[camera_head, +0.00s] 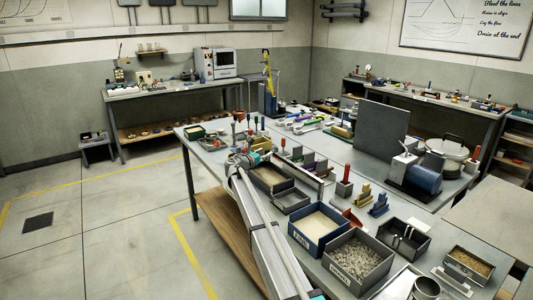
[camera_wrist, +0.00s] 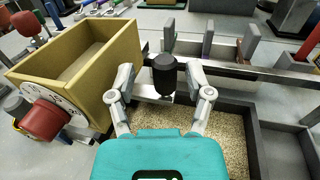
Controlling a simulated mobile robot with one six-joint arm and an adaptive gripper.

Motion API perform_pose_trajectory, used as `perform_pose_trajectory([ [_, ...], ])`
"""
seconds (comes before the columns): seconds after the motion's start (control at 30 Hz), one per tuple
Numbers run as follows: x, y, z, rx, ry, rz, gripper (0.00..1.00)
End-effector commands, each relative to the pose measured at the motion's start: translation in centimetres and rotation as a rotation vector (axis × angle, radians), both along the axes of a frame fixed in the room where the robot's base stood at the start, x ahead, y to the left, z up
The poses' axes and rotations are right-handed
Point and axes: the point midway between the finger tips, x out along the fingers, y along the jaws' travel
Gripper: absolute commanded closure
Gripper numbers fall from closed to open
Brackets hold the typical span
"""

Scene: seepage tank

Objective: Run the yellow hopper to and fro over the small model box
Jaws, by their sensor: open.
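The yellow hopper (camera_wrist: 105,72) is at the left of the wrist view, an open-topped box with sand-coloured material inside. A white dial and a red knob (camera_wrist: 44,118) are on its near face. A black knob (camera_wrist: 164,73) beside it stands between the fingers of my gripper (camera_wrist: 162,85); the fingers are open, and I cannot tell whether they touch it. The small model box (camera_wrist: 252,150) lies below my gripper, with pale grains in it; it also shows in the head view (camera_head: 283,186).
A metal rail (camera_wrist: 255,64) runs across behind the model box. Beyond it stand several upright blocks. To the right in the head view are a blue bin (camera_head: 296,238) of pale sand and a bin of gravel (camera_head: 328,277). The bench is crowded.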

Motion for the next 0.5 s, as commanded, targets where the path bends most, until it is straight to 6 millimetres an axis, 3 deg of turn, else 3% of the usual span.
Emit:
perform_pose_trajectory([
  [0.5, -6.0, 5.2, 0.0, -0.001, 0.001, 0.003, 0.34],
])
